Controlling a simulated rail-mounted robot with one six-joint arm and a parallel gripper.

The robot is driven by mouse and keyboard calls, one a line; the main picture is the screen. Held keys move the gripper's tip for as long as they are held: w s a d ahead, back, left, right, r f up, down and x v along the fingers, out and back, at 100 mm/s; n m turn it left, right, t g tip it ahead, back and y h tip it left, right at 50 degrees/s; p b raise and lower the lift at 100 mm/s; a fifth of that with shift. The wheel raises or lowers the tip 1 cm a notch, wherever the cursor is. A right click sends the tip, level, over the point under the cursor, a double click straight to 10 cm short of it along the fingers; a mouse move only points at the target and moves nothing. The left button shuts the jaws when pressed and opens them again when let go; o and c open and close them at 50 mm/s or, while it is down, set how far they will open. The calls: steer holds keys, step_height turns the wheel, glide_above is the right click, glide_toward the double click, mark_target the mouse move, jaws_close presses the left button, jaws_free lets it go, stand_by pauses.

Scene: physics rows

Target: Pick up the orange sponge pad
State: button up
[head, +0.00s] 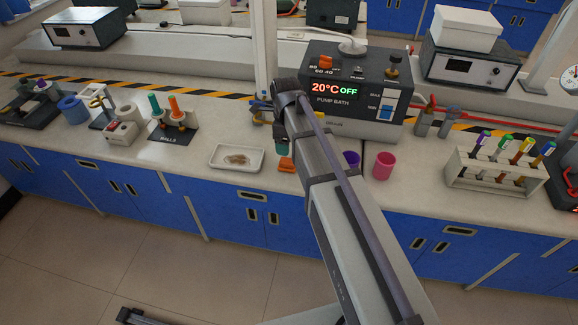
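A small orange piece (286,164), which looks like the sponge pad, lies on the pale bench near its front edge. It sits just right of a shallow white tray, close to the left side of my arm. Part of it may be hidden by the arm, and something dark shows just above it. My arm rises from the lower right to a joint in front of the pump bath.
The white tray (237,157) holds a brownish heap. A purple cup (352,160) and a pink cup (384,165) stand right of my arm. The pump bath (352,88) is behind. A tube rack (499,176) stands at right, a balls stand (172,130) at left.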

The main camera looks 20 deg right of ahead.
mark_target(286, 160)
step_height(286, 160, down, 10)
steer(key=b, duration=0.8)
steer(key=shift+b, duration=0.3)
steer(key=shift+r, duration=0.25)
steer(key=shift+c, duration=0.2)
steer(key=c, duration=1)
steer(key=shift+o, duration=0.2)
steer(key=shift+p, duration=0.3)
step_height(286, 160, up, 10)
steer(key=p, duration=1)
steer(key=shift+r, duration=0.15)
steer(key=shift+f, duration=0.2)
